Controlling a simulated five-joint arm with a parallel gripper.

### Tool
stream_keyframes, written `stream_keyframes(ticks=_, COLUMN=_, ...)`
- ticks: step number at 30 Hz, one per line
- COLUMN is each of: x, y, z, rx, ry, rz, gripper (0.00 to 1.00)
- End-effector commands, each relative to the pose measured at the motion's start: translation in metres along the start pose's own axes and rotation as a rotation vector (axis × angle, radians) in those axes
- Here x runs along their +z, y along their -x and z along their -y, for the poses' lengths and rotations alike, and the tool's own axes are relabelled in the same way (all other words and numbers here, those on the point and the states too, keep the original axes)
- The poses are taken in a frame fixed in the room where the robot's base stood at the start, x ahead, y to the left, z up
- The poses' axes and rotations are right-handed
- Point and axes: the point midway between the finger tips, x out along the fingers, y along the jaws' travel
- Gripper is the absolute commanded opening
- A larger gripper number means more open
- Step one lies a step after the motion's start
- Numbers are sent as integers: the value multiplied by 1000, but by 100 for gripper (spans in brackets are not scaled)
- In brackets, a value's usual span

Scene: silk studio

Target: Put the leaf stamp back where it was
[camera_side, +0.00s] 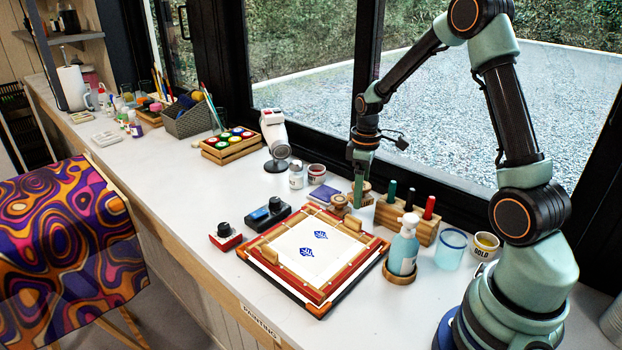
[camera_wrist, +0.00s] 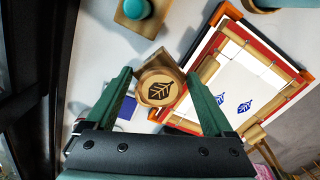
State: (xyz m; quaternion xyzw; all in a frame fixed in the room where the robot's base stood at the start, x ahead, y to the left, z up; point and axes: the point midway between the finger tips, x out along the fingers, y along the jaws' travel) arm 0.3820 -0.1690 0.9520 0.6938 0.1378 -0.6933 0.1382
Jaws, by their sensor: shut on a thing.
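The leaf stamp (camera_wrist: 158,90), a round wooden stamp with a dark leaf mark on top, is between the fingers of my gripper (camera_wrist: 158,78) in the wrist view. In the side view my gripper (camera_side: 359,201) points straight down at the back of the counter, shut on the leaf stamp, whose wood shows beside the fingers (camera_side: 367,198). Whether the stamp touches the counter is hard to tell. Two blue leaf prints (camera_side: 320,234) show on the white sheet.
The red and wooden frame (camera_side: 322,297) lies in front of my gripper. The wooden marker holder (camera_side: 425,232) and the blue pump bottle (camera_side: 403,250) stand close on the right. A purple pad (camera_side: 325,193) and small jars (camera_side: 317,174) are at the left. Open counter lies farther left.

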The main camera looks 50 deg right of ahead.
Motion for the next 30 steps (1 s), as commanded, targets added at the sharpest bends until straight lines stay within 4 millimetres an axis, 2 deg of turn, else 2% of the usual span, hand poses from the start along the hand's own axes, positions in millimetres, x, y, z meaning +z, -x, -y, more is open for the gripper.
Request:
stream_keyframes(ticks=25, x=0, y=-15, z=0, rx=1, ry=0, rz=-1, gripper=51)
stream_keyframes(ticks=26, x=0, y=-15, z=0, rx=1, ry=0, rz=-1, gripper=98)
stream_keyframes(ticks=30, x=0, y=-15, z=0, rx=1, ry=0, rz=-1, gripper=100)
